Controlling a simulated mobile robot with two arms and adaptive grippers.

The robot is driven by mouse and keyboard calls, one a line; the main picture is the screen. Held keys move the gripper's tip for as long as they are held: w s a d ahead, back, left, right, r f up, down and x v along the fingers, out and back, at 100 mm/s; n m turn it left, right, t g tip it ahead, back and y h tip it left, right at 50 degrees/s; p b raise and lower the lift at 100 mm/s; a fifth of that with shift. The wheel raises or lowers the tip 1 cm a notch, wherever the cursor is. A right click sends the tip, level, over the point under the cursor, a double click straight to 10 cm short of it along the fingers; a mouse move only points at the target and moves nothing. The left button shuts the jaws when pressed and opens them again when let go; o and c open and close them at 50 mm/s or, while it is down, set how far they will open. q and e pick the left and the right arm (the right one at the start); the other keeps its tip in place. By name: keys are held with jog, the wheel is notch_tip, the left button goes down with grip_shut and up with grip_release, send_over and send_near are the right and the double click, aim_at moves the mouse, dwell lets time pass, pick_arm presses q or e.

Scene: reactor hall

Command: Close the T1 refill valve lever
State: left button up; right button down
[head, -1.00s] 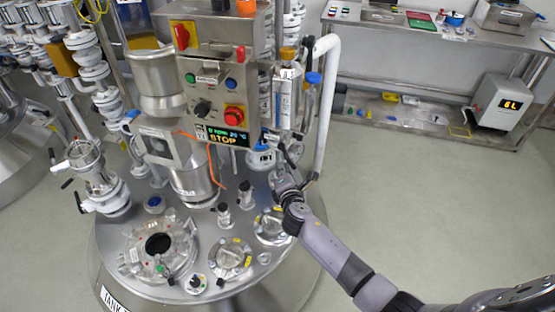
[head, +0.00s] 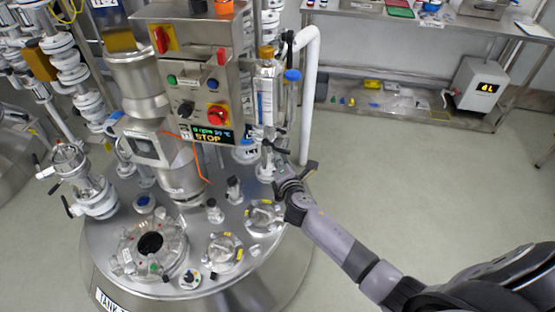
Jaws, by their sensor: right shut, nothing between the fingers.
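My right gripper (head: 279,164) is shut and empty at the right rear of the steel tank top (head: 195,225), its fingers pointing up beside the sight-glass pipework (head: 264,98). A dark bar-shaped piece (head: 311,168) sticks out to the right of the gripper. It may be the T1 refill valve lever, but I cannot tell for certain, nor whether the fingers touch it. The valve body is mostly hidden behind the gripper and pipes. My left gripper is not in view.
A control box (head: 195,82) with a lit STOP display stands left of the gripper. A white vertical pipe (head: 308,95) rises just behind it. A blue-capped fitting (head: 292,76) is above. A steel bench (head: 420,20) stands at the back right. The floor on the right is clear.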

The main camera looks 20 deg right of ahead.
jog(key=shift+d+r, duration=0.15)
jog(key=shift+r, duration=0.2)
jog(key=shift+f, duration=0.15)
dwell(0.4)
